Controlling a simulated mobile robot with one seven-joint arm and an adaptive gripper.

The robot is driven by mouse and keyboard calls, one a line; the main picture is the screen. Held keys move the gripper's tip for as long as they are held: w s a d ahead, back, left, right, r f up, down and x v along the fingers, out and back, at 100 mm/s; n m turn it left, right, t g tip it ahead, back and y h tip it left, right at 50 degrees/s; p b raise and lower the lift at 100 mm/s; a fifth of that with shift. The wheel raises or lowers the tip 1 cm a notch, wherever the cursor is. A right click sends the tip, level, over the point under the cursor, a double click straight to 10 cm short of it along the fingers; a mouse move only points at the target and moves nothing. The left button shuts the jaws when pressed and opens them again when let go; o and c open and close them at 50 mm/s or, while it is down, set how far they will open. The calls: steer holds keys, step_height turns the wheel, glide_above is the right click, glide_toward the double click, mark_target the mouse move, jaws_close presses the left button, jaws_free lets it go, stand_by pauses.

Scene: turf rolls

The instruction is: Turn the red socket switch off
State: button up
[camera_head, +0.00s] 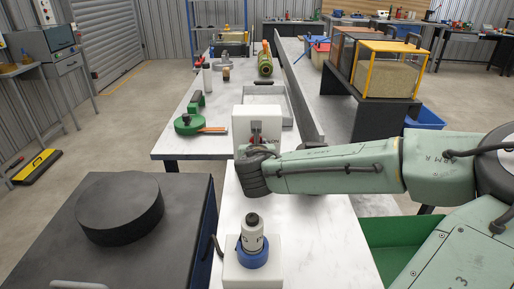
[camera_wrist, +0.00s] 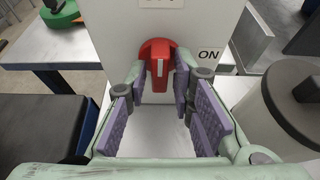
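The red socket switch (camera_wrist: 157,52) is a rotary knob with a white mark, on the front of a white box (camera_wrist: 120,32). An "ON" label (camera_wrist: 209,55) is at its right, and another label (camera_wrist: 163,2) is cut off above it. In the head view the white box (camera_head: 244,117) stands on the white table, and the switch is mostly hidden behind my gripper (camera_head: 257,147). In the wrist view my gripper (camera_wrist: 161,84) is open, its purple-padded fingers on either side of the knob's lower part. I cannot tell whether they touch it.
A white bottle-like object in a blue ring (camera_head: 253,256) stands on the near table end. A black round slab (camera_head: 119,207) lies on a dark cabinet at left. A green tape-like tool (camera_head: 188,124) lies on the table behind. A grey cylinder (camera_wrist: 262,118) is close right of my gripper.

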steer(key=shift+o, duration=0.9)
steer(key=shift+r, duration=0.1)
step_height(320, 180, up, 10)
steer(key=shift+f, duration=0.1)
